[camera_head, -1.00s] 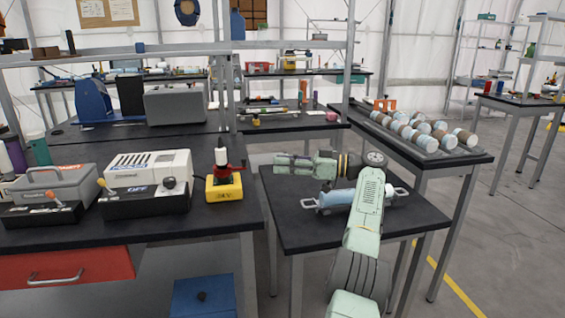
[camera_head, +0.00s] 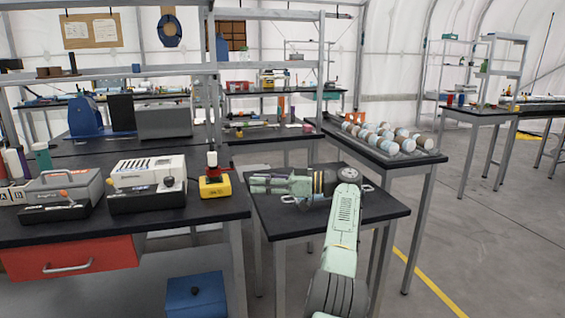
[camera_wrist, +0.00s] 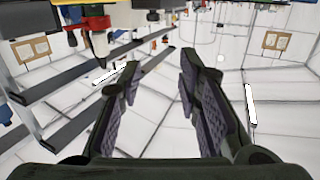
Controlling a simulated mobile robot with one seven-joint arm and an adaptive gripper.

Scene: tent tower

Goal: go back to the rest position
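My gripper (camera_head: 258,184) points to the left above the small black side table (camera_head: 285,228), at the end of my pale green arm. In the wrist view my gripper (camera_wrist: 158,66) has its two dark fingers wide apart, with nothing between them. Beneath the arm, a metal holder shows only its end handles (camera_head: 289,199); the rest of it is hidden behind my arm and gripper.
A yellow-based device with a red top (camera_head: 215,184) stands at the near bench's right edge, close left of my gripper. A white machine (camera_head: 147,184) is farther left. A tray of several cylinders (camera_head: 428,153) lies on the table behind.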

